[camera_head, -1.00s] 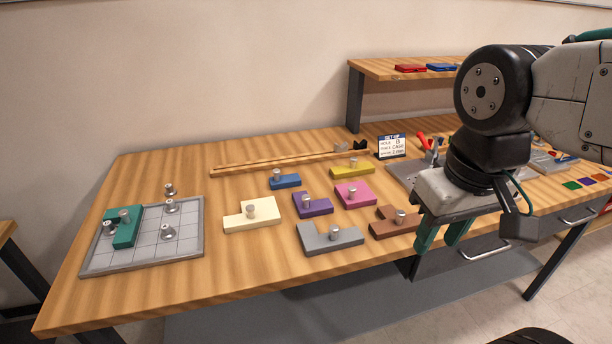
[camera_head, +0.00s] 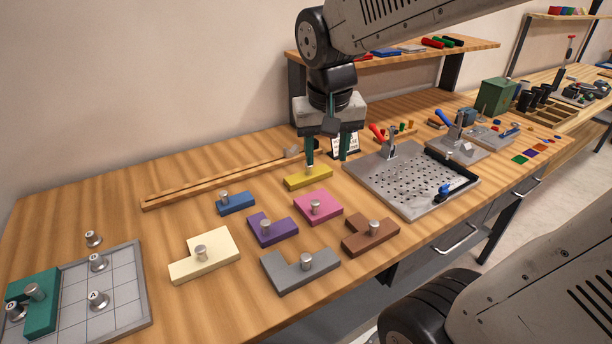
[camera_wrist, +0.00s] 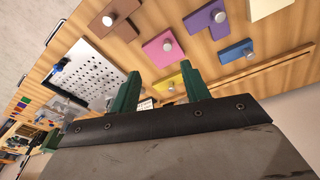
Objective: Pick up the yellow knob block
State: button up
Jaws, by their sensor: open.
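The yellow knob block (camera_head: 308,178) lies on the wooden table, behind the pink block, with a small metal knob on top. My gripper (camera_head: 326,163) is above it, fingers pointing down and spread apart, empty. In the head view the left finger's tip is close to the knob; the other is to the right of the block. I cannot tell the exact height of the fingertips over the block.
Pink (camera_head: 318,206), blue (camera_head: 236,203), purple (camera_head: 272,229), brown (camera_head: 370,234), grey (camera_head: 300,270) and cream (camera_head: 205,255) knob blocks lie nearby. A wooden rail (camera_head: 220,181) runs behind. A perforated metal plate (camera_head: 410,180) is to the right. A sign stands behind my gripper.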

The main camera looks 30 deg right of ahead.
jog(key=w+d+f+m, duration=0.2)
jog(key=w+d+f, duration=0.1)
jog(key=w, duration=0.6)
jog(key=m+h, duration=0.1)
jog(key=m, duration=0.2)
send_near(309, 172)
jog(key=shift+t, duration=0.3)
jog(key=x, duration=0.6)
jog(key=shift+w+d+f, duration=0.2)
jog(key=shift+w+d, duration=0.1)
jog(key=shift+d, duration=0.15)
grip_shut()
